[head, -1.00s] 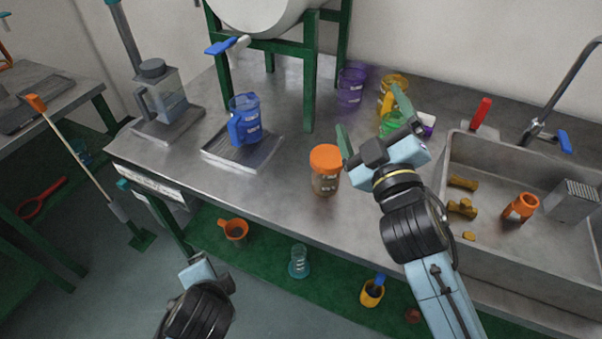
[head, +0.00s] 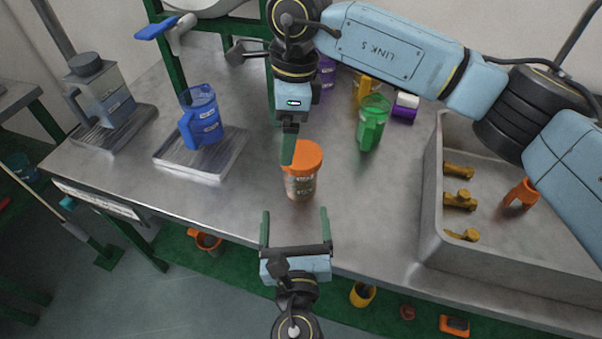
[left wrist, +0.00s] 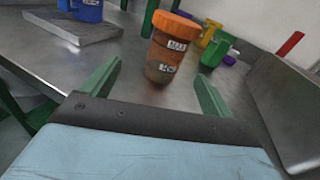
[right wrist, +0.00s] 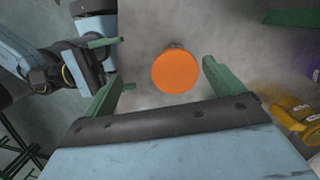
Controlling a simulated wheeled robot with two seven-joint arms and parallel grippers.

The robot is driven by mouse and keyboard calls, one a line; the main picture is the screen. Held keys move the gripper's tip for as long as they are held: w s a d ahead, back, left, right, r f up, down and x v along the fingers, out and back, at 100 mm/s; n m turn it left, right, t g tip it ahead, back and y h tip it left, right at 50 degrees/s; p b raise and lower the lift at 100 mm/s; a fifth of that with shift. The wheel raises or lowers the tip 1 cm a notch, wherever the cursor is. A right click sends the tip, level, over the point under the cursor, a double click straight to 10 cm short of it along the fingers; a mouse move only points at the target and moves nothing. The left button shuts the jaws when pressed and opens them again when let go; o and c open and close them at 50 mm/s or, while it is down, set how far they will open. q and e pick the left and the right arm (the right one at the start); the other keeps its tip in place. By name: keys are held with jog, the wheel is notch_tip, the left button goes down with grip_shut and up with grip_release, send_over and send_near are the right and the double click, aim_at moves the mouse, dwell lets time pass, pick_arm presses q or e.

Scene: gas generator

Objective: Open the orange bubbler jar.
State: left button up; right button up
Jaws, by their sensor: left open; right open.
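The orange bubbler jar stands upright on the metal table, with a clear body (head: 301,187) and an orange lid (head: 306,156). My left gripper (head: 295,211) is open in front of the jar, fingers pointing toward it. In the left wrist view the jar (left wrist: 166,62) is beyond and between the open fingers. My right gripper (head: 289,160) reaches down from above, next to the lid's left side in the head view. In the right wrist view the lid (right wrist: 176,72) shows from above between the open fingers, with no contact visible.
A blue jug (head: 201,121) stands on a metal plate (head: 177,166) to the left. A green jug (head: 372,125) and a purple-and-white item (head: 405,107) stand behind right. The sink (head: 432,190) is at the right. Bare table surrounds the jar.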

aim_at(301, 166)
pick_arm(q)
jog(key=shift+w+d+r+m+h, duration=0.1)
jog(key=shift+w+d+m+h, duration=0.1)
jog(key=shift+d+m+h, duration=0.4)
pick_arm(e)
jog(key=w+d, duration=0.1)
jog(key=d+h, duration=0.1)
jog(key=shift+w+d+r+t+h, duration=0.3)
jog(key=shift+w+d+r, duration=0.05)
jog(key=shift+w+r, duration=0.05)
pick_arm(q)
jog(key=shift+w, duration=0.35)
pick_arm(e)
jog(key=shift+d, duration=0.1)
pick_arm(q)
jog(key=w, duration=1.2)
jog(key=shift+w, duration=0.2)
jog(key=shift+c, duration=0.5)
